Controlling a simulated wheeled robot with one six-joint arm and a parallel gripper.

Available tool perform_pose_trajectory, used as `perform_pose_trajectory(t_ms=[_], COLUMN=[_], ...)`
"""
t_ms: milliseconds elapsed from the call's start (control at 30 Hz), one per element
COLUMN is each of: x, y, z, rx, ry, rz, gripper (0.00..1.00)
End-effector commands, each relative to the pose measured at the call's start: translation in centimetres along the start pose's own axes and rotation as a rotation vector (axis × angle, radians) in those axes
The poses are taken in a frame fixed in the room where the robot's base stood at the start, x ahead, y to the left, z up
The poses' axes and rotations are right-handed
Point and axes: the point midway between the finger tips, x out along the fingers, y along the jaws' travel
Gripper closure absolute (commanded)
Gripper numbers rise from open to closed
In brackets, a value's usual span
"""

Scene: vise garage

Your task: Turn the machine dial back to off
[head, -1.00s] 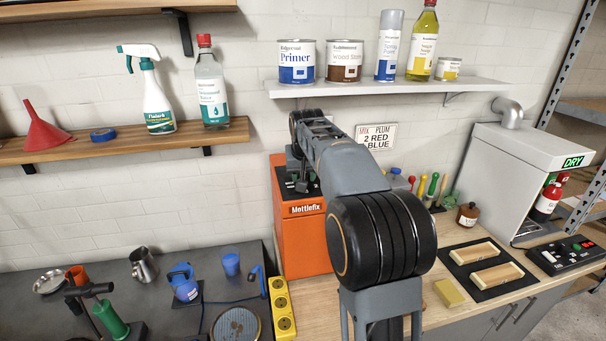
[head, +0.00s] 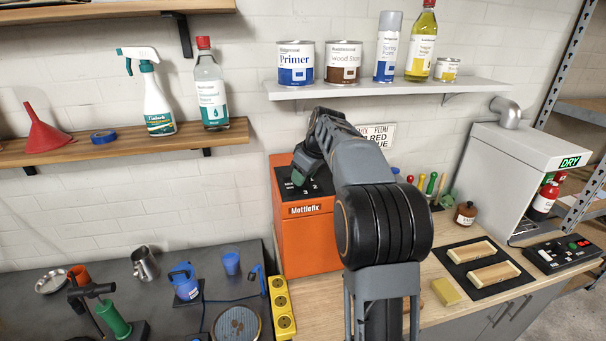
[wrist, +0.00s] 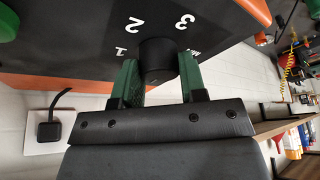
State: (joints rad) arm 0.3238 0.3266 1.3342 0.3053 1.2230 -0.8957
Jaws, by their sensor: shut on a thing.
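The machine is the orange Mottlefix box (head: 308,240) on the bench, with a black top panel bearing white numbers. In the wrist view its dial (wrist: 157,58) is a round black knob on the black panel (wrist: 225,30), beside the numbers 1, 2 and 3. My gripper (wrist: 157,80) has one green finger on each side of the dial and is shut on it. In the head view my gripper (head: 298,179) is over the panel's left part, small and partly hidden. I cannot see a pointer mark on the dial or an off label.
A shelf with cans and bottles (head: 390,88) hangs above the machine. To the right are screwdrivers, a brown jar (head: 466,214), a dark tray with blocks (head: 450,255) and a white DRY unit (head: 520,170).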

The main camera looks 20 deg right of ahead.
Motion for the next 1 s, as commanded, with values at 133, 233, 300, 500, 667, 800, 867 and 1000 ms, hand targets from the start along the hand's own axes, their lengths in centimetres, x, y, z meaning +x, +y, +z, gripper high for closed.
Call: perform_pose_trajectory(t_ms=[133,233,300,500,667,800,867,1000], x=[-0.08,-0.06,-0.05,-0.03,-0.03,-0.03,-0.02,-0.02], y=[0.05,0.06,0.05,0.04,0.03,0.03,0.03,0.03], z=[-0.05,-0.06,-0.05,-0.04,-0.04,-0.04,-0.03,-0.03], rx=[-0.049,-0.069,-0.079,-0.09,-0.09,-0.09,-0.09,-0.09], ry=[0.001,0.001,0.001,0.001,0.0,0.0,0.0,0.0], rz=[-0.019,-0.027,-0.031,-0.036,-0.036,-0.036,-0.036,-0.036], gripper=[0.85,0.85,0.85,0.85,0.85,0.6,0.55,0.41])
